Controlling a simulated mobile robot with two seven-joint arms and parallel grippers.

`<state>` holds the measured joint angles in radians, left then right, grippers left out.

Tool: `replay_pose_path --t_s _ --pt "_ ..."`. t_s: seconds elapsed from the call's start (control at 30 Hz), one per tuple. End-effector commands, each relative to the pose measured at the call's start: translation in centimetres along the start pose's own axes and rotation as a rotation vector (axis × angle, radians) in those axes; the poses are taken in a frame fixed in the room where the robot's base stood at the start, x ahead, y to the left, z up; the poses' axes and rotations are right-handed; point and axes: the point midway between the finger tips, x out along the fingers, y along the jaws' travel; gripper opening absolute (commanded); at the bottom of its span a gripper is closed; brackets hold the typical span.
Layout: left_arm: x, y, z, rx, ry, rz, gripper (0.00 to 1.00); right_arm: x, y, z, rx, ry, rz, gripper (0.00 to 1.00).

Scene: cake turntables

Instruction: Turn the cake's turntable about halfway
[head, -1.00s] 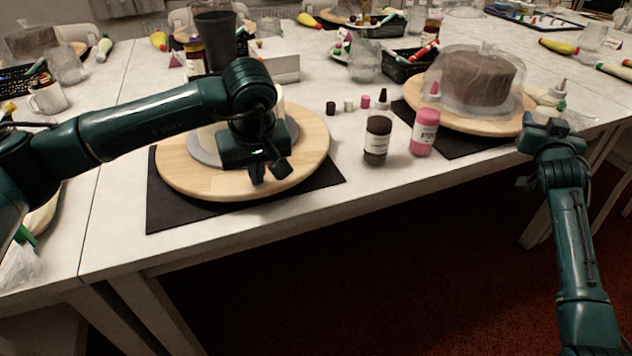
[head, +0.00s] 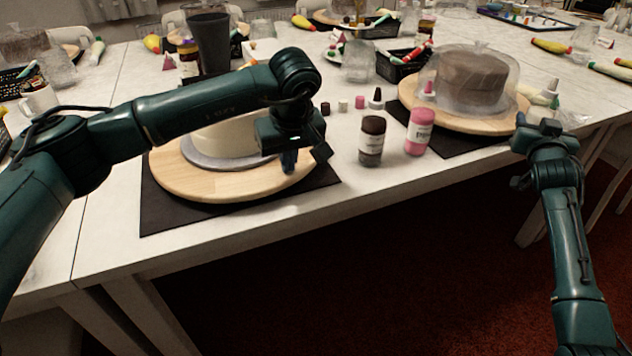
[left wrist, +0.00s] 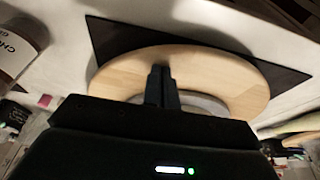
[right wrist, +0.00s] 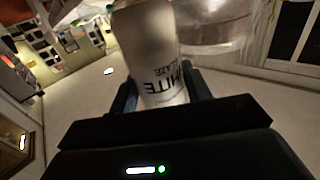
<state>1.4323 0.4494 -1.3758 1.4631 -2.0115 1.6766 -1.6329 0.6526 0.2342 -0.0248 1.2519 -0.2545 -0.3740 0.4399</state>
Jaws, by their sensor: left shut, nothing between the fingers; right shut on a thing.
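The turntable (head: 178,178) is a round wooden board on a dark mat; a cream cake (head: 228,138) stands on it on a grey disc. My left gripper (head: 288,163) is shut and empty, fingers pointing down at the board's right part, beside the cake. In the left wrist view the shut fingers (left wrist: 162,80) overlap the wooden turntable (left wrist: 215,68); I cannot tell whether they touch it. My right gripper (head: 538,128) is shut on a white glaze bottle (right wrist: 150,50), held at the right by the table edge. The left arm hides part of the cake.
A brown bottle (head: 372,142) and a pink bottle (head: 419,132) stand right of the turntable. A second wooden turntable (head: 455,118) carries a chocolate cake under a clear dome. A dark tumbler (head: 208,45) stands behind the cream cake. The table front edge is clear.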

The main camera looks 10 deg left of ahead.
Motion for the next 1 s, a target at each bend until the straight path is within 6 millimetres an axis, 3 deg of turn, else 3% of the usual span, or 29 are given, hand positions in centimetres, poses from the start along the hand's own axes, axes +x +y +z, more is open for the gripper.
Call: replay_pose_path --t_s 0.37,0.63,0.9,1.0 --pt "-0.2 0.2 -0.1 -0.001 0.001 0.0 0.0 0.0 0.0 -0.4 0.0 0.004 -0.001 0.37" --pt "-2.8 0.2 -0.9 -0.001 0.001 0.0 0.0 0.0 0.0 -2.2 0.0 0.004 -0.001 0.37" --pt "-2.7 0.1 -0.9 -0.001 0.0 0.0 0.0 0.0 0.0 -2.0 0.0 0.004 0.0 0.37" --pt "-2.7 -0.8 -0.7 -0.001 0.0 0.0 0.0 0.0 0.0 -2.0 0.0 0.004 0.0 0.37"
